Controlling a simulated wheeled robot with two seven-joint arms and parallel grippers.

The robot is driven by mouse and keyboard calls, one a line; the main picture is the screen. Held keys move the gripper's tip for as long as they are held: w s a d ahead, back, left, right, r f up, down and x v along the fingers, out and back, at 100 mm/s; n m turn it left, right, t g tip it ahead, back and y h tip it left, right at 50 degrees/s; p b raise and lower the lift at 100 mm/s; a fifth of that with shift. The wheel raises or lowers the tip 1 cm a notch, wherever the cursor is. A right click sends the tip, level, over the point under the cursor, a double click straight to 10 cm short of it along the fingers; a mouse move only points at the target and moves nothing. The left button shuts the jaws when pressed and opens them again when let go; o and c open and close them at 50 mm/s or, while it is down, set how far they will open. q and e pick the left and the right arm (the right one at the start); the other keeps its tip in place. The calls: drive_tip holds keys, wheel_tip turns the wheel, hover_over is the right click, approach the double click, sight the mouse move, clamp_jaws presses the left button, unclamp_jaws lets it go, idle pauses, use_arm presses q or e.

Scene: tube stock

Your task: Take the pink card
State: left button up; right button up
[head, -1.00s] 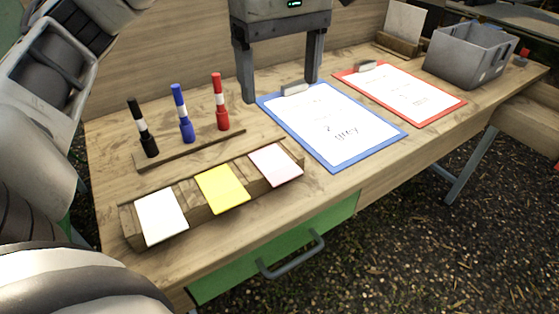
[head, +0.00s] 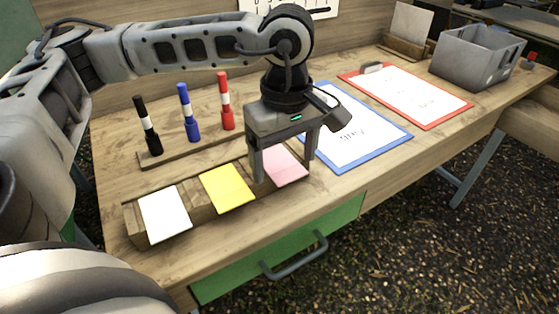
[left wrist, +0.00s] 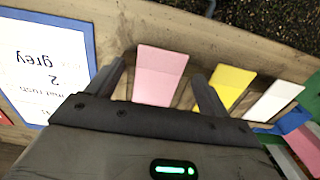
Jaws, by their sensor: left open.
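The pink card (head: 284,167) leans in the right-hand slot of a wooden card holder (head: 197,217), beside a yellow card (head: 227,188) and a white card (head: 164,213). My left gripper (head: 285,165) is open over the pink card, with one finger toward each side of it. In the left wrist view the pink card (left wrist: 160,75) shows between the two open fingers (left wrist: 158,78), apart from both. The yellow card (left wrist: 232,86) is close to the finger on the right there. My right gripper is not in view.
Black (head: 148,127), blue (head: 188,113) and red (head: 226,101) markers stand behind the card holder. A blue clipboard (head: 378,151) and a red clipboard (head: 436,125) lie to the right. A grey bin (head: 466,67) stands at the far right. The table's front edge has a green drawer (head: 285,250).

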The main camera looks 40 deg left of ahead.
use_arm(q)
drive_tip(key=shift+f, duration=0.2)
idle(0.4)
drive_tip(key=c, duration=1.1)
drive_tip(key=shift+o, duration=0.2)
drive_tip(key=shift+r, duration=0.1)
